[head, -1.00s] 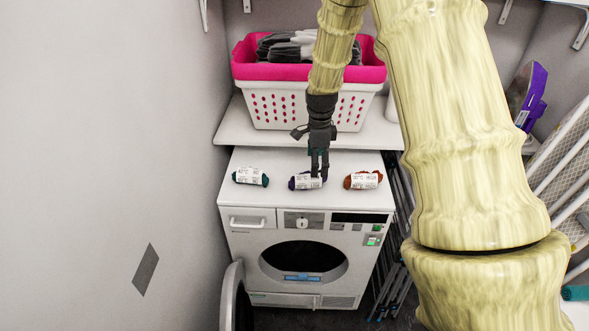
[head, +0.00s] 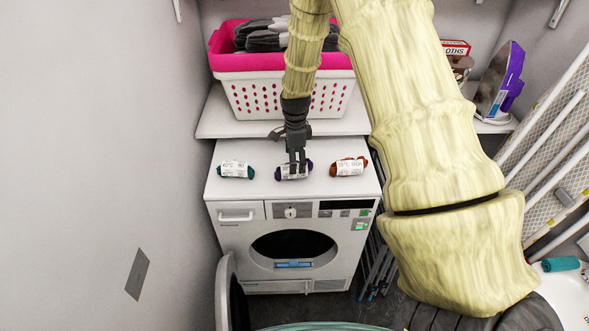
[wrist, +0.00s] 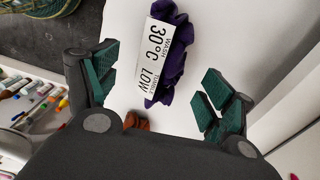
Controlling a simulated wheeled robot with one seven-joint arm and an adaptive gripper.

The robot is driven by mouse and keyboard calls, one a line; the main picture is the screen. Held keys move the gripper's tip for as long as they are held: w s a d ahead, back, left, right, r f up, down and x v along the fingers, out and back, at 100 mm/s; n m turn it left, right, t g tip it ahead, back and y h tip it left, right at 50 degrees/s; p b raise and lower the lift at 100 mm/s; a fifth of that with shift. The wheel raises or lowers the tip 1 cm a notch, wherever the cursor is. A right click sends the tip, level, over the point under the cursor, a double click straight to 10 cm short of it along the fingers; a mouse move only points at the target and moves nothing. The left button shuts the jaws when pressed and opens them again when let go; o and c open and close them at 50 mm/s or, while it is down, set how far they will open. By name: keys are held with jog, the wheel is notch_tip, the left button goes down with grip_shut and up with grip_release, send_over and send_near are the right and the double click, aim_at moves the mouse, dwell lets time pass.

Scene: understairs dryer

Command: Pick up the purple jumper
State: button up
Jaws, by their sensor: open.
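The purple jumper (head: 308,165) is a small rolled bundle with a white paper label, lying on top of the white dryer (head: 226,191). In the wrist view the purple jumper (wrist: 179,58) shows dark purple cloth, and its label (wrist: 157,50) reads wash 30°C, tumble low. My gripper (head: 297,163) points down over the bundle in the head view and hides part of it. In the wrist view my gripper (wrist: 160,88) is open, with its green-padded fingers wide apart and the bundle between and beyond them. I see white surface on both sides of the bundle, so nothing is gripped.
A teal labelled roll (head: 237,170) lies to the left and a rust-orange labelled roll (head: 349,167) to the right. A pink-rimmed white basket (head: 290,96) stands on the shelf behind. The dryer's round door (head: 225,290) hangs open.

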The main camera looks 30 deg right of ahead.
jog(key=shift+w+a+f+p, duration=0.1)
jog(key=shift+f+p, duration=0.45)
jog(key=shift+f, duration=0.65)
jog(key=shift+w+f+p, duration=0.1)
jog(key=shift+f+p, duration=0.4)
jog(key=shift+f, duration=0.65)
jog(key=shift+c, duration=0.5)
jog(key=c, duration=1.1)
jog(key=shift+r, duration=0.2)
jog(key=shift+r+b, duration=1)
jog(key=shift+r, duration=0.3)
jog(key=shift+s+a+r, duration=0.1)
jog(key=shift+s+r, duration=0.1)
jog(key=shift+r, duration=0.05)
jog(key=s+a+r+b, duration=0.1)
jog(key=s+a+b, duration=0.4)
jog(key=s, duration=0.8)
jog(key=a, duration=0.3)
jog(key=shift+s+r, duration=0.25)
jog(key=shift+r, duration=0.05)
